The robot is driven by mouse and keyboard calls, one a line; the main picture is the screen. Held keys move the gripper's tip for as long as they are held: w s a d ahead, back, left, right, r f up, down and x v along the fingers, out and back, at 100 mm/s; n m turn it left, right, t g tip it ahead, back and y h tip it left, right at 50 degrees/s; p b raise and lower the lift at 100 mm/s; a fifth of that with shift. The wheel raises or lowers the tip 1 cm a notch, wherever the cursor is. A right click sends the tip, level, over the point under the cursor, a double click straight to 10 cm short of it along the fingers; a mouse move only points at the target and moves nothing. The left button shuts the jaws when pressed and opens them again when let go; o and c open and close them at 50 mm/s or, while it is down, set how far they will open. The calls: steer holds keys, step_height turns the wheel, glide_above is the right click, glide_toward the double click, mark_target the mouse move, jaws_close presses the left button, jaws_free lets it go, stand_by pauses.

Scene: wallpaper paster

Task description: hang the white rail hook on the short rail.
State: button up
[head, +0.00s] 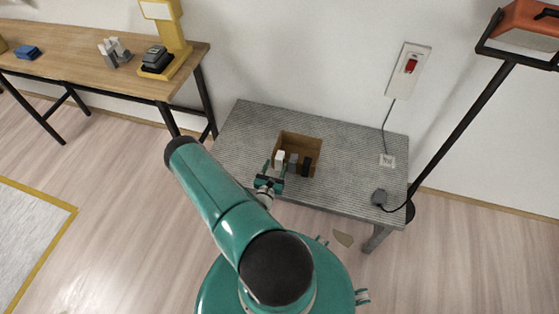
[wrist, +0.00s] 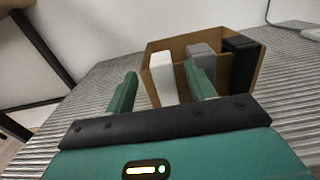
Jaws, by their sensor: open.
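A white upright piece (head: 279,158), which looks like the white rail hook, stands in an open brown box (head: 302,141) on the grey ribbed table. It also shows in the wrist view (wrist: 162,68), at the left end of the box. My gripper (head: 275,171) is open and empty at the near side of the box. In the wrist view its two fingers (wrist: 160,80) stand apart, with the white piece between them in the picture and farther off. The right finger covers part of the box front. I cannot make out the short rail in either view.
A grey piece (wrist: 203,52) and a black piece (wrist: 240,62) stand beside the white one. A wall switch (head: 408,68) has a cable down to the table (head: 345,138). A black-poled stand (head: 462,105) is at right. A wooden table (head: 85,72) at left holds a yellow stand (head: 172,27).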

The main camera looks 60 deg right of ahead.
mark_target(278, 160)
steer(key=d, duration=0.5)
steer(key=shift+w, duration=0.35)
steer(key=c, duration=1)
steer(key=shift+c, duration=0.2)
